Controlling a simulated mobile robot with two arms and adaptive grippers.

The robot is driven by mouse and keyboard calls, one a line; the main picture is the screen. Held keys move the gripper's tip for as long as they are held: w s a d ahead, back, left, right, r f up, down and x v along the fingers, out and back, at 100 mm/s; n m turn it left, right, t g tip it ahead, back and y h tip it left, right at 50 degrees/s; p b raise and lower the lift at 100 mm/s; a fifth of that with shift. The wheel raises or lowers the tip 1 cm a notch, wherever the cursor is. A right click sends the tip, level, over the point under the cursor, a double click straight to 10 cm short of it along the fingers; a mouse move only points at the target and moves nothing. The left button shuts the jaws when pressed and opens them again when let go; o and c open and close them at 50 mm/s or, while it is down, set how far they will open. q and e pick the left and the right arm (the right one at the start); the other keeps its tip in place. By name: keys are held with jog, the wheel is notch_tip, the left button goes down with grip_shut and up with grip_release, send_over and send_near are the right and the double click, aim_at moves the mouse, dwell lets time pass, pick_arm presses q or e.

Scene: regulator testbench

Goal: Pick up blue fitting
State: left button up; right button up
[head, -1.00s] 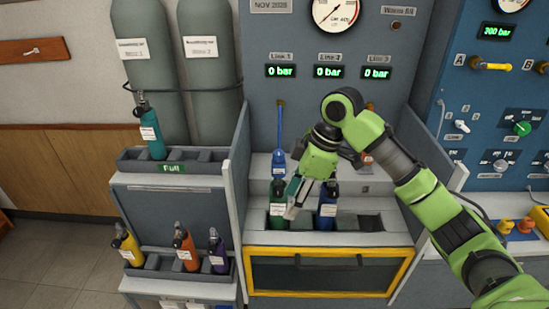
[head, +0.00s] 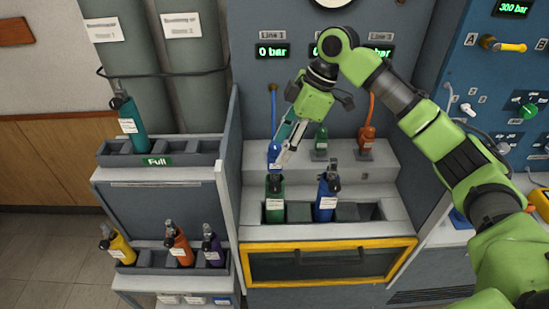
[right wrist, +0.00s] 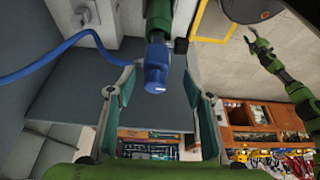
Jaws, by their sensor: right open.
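The blue fitting (head: 273,153) stands at the left of the grey step under Line 1, with a blue hose running up from it. In the head view my right gripper (head: 285,147) is just beside its right side, fingers pointing down and partly overlapping it. In the right wrist view the blue fitting (right wrist: 156,70) lies just beyond the open fingers, roughly centred between them; the gripper (right wrist: 158,108) is empty. A small green arm (right wrist: 278,70), seemingly my left, shows there; its jaw state is unclear.
A green fitting (head: 321,140) and an orange fitting (head: 366,138) stand to the right on the step. A green bottle (head: 275,200) and a blue bottle (head: 326,197) stand in the rack below. A grey side panel (head: 229,170) bounds the left.

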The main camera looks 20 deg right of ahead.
aim_at(275, 157)
jog(key=shift+p+x, duration=0.7)
jog(key=shift+x, duration=0.55)
jog(key=shift+w+a+f, duration=0.2)
jog(key=shift+f, duration=0.3)
jog(key=shift+w+a+f, duration=0.15)
jog(key=shift+w+f, duration=0.05)
jog(key=shift+f, duration=0.35)
jog(key=shift+a+f, duration=0.1)
jog(key=shift+f, duration=0.2)
jog(key=shift+c, duration=1.2)
pick_arm(q)
jog(key=shift+w+r, duration=0.85)
jog(key=shift+r, duration=0.1)
pick_arm(e)
grip_shut()
